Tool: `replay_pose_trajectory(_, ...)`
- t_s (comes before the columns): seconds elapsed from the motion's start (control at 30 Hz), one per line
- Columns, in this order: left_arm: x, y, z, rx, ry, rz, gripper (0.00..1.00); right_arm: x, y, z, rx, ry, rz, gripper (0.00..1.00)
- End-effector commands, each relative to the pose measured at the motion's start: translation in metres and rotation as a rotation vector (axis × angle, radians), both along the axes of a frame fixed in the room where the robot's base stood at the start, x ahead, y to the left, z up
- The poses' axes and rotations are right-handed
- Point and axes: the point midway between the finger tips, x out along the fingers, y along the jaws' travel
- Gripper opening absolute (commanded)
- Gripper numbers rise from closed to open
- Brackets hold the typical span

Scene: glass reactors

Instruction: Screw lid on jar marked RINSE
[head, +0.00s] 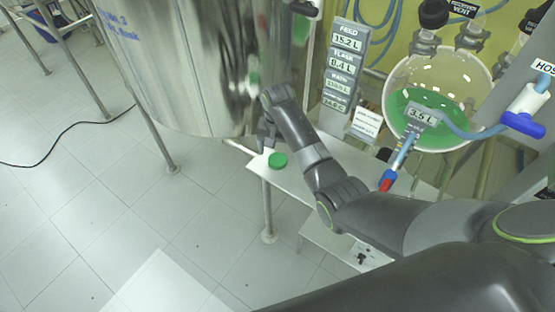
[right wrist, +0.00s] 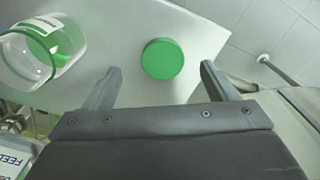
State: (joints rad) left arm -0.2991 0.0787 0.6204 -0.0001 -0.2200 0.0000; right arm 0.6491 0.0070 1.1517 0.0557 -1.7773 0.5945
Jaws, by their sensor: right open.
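The green lid (head: 278,160) lies on the white shelf near its left end in the head view. In the right wrist view the lid (right wrist: 162,59) is a round green disc lying just beyond my fingertips. My right gripper (right wrist: 155,85) is open and empty, with one finger to each side of the lid's near edge. In the head view the right gripper (head: 266,143) is at the shelf beside the lid, partly hidden by its arm. My left gripper is out of view.
A large steel tank (head: 185,70) stands left of the shelf (head: 300,185). A round glass flask (head: 440,75) with green liquid, a hose and a red-and-blue valve (head: 391,177) are at the right. Display panels (head: 345,65) hang behind my arm. Open floor lies at the left.

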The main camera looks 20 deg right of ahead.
Motion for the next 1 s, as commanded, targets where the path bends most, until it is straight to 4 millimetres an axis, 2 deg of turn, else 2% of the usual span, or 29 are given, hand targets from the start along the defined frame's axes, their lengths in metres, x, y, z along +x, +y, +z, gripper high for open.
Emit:
replay_pose_trajectory(0.43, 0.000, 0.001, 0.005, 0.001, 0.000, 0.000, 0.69, 0.009, -0.001, -0.044, -0.001, 0.004, 0.000, 0.79)
replay_pose_trajectory(0.87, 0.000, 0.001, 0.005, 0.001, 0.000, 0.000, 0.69, 0.009, -0.001, -0.050, 0.000, 0.001, 0.000, 0.79)
replay_pose_trajectory(0.9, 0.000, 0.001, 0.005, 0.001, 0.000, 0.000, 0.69, 0.009, -0.001, -0.050, 0.000, 0.001, 0.000, 0.78)
replay_pose_trajectory(1.0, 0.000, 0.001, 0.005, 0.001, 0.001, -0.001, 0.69, 0.009, -0.001, -0.050, 0.000, 0.001, 0.000, 0.65)
